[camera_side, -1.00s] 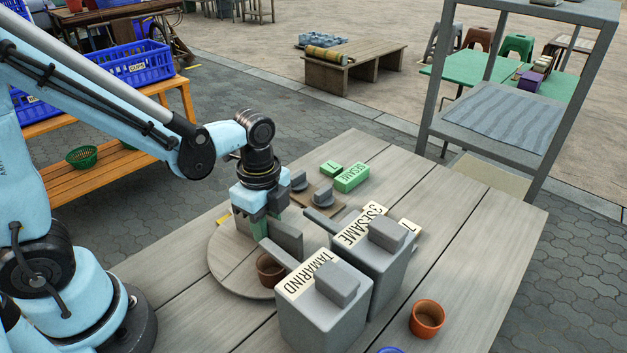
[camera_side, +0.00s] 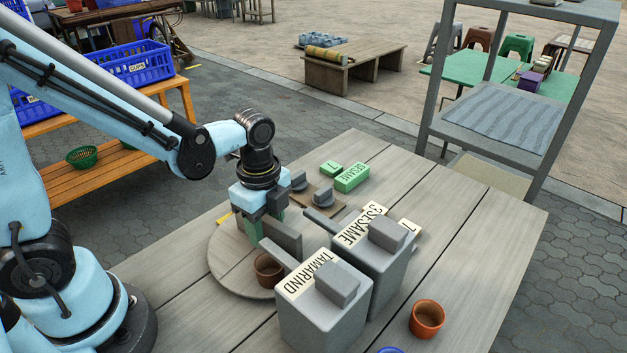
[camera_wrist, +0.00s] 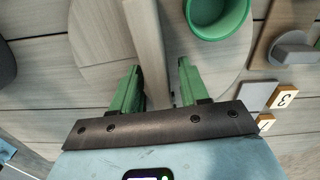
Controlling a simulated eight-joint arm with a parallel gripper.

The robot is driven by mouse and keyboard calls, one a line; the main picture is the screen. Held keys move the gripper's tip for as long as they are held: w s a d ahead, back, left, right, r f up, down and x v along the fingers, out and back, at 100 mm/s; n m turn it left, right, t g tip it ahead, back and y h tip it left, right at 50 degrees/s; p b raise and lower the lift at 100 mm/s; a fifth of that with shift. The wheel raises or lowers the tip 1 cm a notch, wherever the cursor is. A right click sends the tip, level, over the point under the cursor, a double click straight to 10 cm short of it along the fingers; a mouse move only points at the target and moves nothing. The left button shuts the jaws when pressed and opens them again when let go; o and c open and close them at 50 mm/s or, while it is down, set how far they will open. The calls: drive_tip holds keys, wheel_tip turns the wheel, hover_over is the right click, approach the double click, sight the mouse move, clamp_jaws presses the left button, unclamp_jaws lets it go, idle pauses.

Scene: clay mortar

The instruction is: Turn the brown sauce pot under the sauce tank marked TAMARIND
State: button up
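The sauce tank marked TAMARIND (camera_side: 325,310) is a grey box at the front of the table, with a spout (camera_side: 279,256) reaching left. The brown pot (camera_side: 268,271) sits on the round wooden turntable (camera_side: 228,262) near the spout's end; exact alignment is unclear. A green pot (camera_wrist: 217,17) shows on the turntable in the wrist view. A straight upright bar (camera_side: 286,239) stands on the turntable. My gripper (camera_side: 262,232) is low over the turntable.
The tank marked SESAME (camera_side: 372,262) stands beside the TAMARIND tank. An orange-brown pot (camera_side: 426,319) is on the table at right. Green blocks (camera_side: 352,177) and a small board with grey lids (camera_side: 322,196) lie behind the tanks. The table's right side is mostly clear.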

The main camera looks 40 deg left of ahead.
sight(265, 217)
wheel_tip(265, 217, up, 12)
idle(0.9)
drive_tip(key=n, duration=0.1)
drive_tip(key=n+t, duration=0.1)
drive_tip(key=a+n, duration=0.1)
drive_tip(key=shift+s+f+n+t, duration=0.2)
drive_tip(key=shift+s+n+t, duration=0.05)
drive_tip(key=shift+n+t, duration=0.05)
drive_tip(key=n, duration=0.1)
drive_tip(key=a+n+t, duration=0.1)
drive_tip(key=n, duration=0.1)
drive_tip(key=n+t, duration=0.1)
drive_tip(key=n, duration=0.1)
drive_tip(key=shift+s+a+f, duration=0.2)
drive_tip(key=shift+a+f, duration=0.1)
drive_tip(key=shift+f, duration=0.05)
drive_tip(key=n, duration=0.1)
drive_tip(key=n+t, duration=0.1)
drive_tip(key=n, duration=0.1)
drive_tip(key=a+n+t, duration=0.1)
drive_tip(key=shift+s+f+n, duration=0.1)
drive_tip(key=shift+f+n, duration=0.15)
drive_tip(key=shift+n, duration=0.05)
drive_tip(key=n, duration=0.1)
drive_tip(key=a+n+t, duration=0.1)
drive_tip(key=n, duration=0.1)
drive_tip(key=shift+f+t, duration=0.15)
drive_tip(key=shift+t, duration=0.15)
